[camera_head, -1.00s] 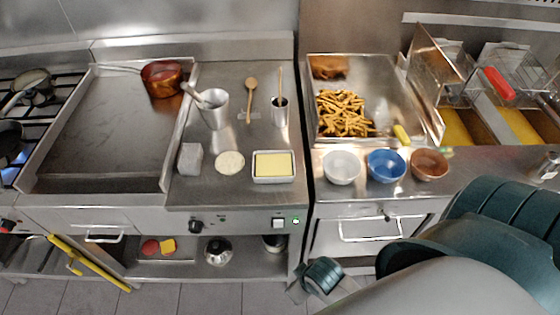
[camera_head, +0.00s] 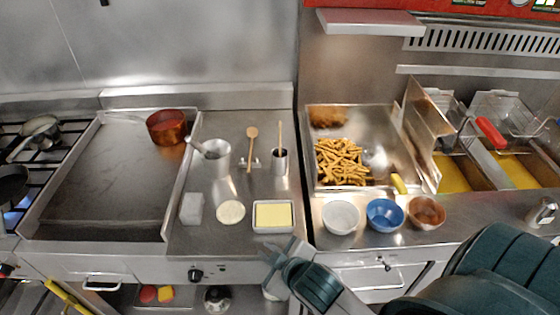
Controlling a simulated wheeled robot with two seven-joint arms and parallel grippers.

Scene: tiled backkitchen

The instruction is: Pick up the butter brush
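A wooden-handled tool, which looks like the butter brush (camera_head: 280,136), stands upright in a small metal cup (camera_head: 280,163) on the steel counter. Its lower end is hidden inside the cup. A white dish (camera_head: 273,229) holding a yellow block of butter (camera_head: 273,215) sits in front of the cup. My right gripper (camera_head: 274,256) is low at the counter's front edge, in front of the butter dish and apart from the brush. It holds nothing that I can see, and its finger gap is unclear. My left gripper is out of view.
A wooden spoon (camera_head: 251,148) lies left of the cup, near a larger metal pot (camera_head: 215,160). A grey block (camera_head: 192,208) and a pale round disc (camera_head: 231,212) lie nearer the front. White (camera_head: 341,217), blue (camera_head: 385,215) and copper (camera_head: 426,212) bowls stand right, before a fries tray (camera_head: 397,165).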

